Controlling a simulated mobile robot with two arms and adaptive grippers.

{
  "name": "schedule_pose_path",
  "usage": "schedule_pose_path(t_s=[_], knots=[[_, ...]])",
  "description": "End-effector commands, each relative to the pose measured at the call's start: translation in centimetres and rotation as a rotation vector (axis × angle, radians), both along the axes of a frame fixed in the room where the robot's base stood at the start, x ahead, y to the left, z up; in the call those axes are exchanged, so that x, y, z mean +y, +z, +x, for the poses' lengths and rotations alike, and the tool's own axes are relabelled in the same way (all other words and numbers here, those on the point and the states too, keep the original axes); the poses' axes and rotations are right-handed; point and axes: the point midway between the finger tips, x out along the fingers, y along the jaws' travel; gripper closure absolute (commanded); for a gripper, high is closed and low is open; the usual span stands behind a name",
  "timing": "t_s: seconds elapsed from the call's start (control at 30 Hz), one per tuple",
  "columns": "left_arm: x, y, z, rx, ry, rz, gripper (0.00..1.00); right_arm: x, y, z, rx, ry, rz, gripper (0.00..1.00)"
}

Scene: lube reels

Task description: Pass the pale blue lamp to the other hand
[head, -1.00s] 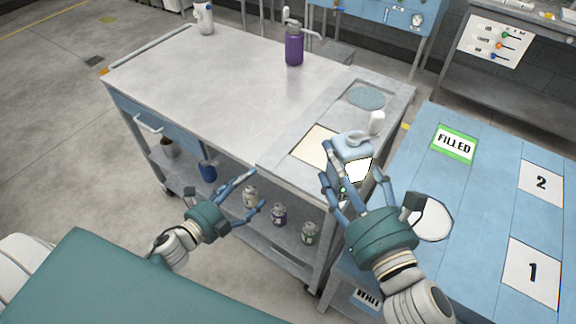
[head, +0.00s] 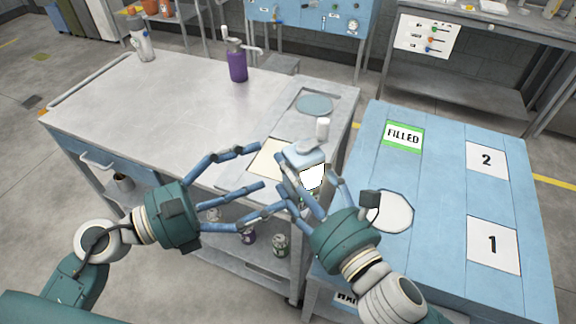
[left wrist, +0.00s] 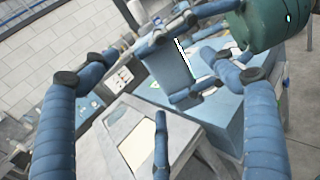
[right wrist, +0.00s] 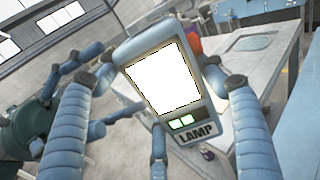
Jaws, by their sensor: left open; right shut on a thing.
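In the left wrist view the lamp (left wrist: 171,70) is ahead, between the open fingers. I cannot tell whether the left fingers touch it.
The grey cart (head: 150,105) carries a purple bottle (head: 238,66) and a white bottle (head: 141,40) at the back. Several cans sit on its lower shelf. A blue table (head: 440,200) at right has a FILLED card and mats 1 and 2.

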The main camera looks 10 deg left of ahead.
Motion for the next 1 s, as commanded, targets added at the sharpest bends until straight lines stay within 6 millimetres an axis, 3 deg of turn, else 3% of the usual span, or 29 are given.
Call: schedule_pose_path(t_s=[0.3, 0.5, 0.9, 0.93, 1.0], knots=[[-5.0, 0.2, 3.7, -0.004, 0.001, -0.005, 0.16, 0.0, 0.2, 0.0, -0.004, 0.001, 0.002, 0.7], [-6.9, 0.1, 5.2, 0.0, 0.002, -0.006, 0.16, 0.0, 0.2, 0.0, -0.004, 0.001, 0.002, 0.7], [-7.5, 0.0, 5.6, 0.002, 0.002, -0.004, 0.16, 0.0, 0.2, 0.0, -0.004, 0.001, 0.002, 0.7], [-7.5, 0.0, 5.6, 0.002, 0.002, -0.004, 0.18, 0.0, 0.2, 0.0, -0.004, 0.001, 0.002, 0.7], [-7.5, 0.0, 5.6, 0.002, 0.002, -0.004, 0.32, 0.0, 0.2, 0.0, -0.004, 0.001, 0.002, 0.7]])
